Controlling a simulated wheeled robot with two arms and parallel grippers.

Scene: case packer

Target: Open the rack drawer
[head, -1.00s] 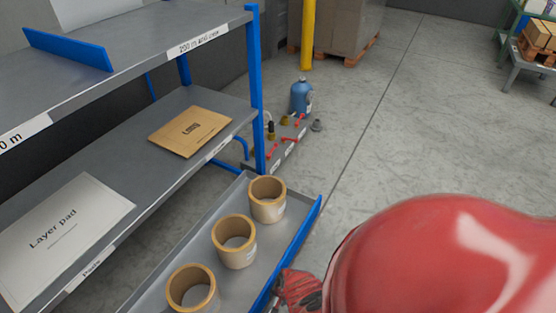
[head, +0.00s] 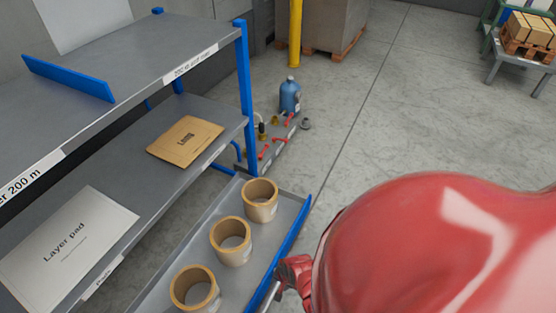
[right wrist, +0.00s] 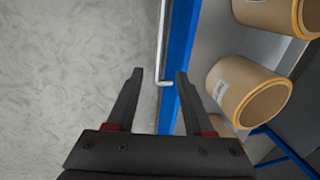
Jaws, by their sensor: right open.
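The rack drawer, a grey tray with a blue front (head: 292,238), stands pulled out from under the rack's shelves, with three tan rolls in it. In the right wrist view its blue front (right wrist: 183,35) runs up the picture, with a thin metal bar handle (right wrist: 163,40) along its outer side. My right gripper (right wrist: 160,73) is open, one finger on each side of the handle's near end in that view. I cannot tell whether the fingers touch anything. In the head view my red arm hides most of this gripper. My left gripper is out of view.
The shelves above hold a layer pad (head: 68,245) and a brown envelope-like pad (head: 186,137). The floor right of the drawer is clear.

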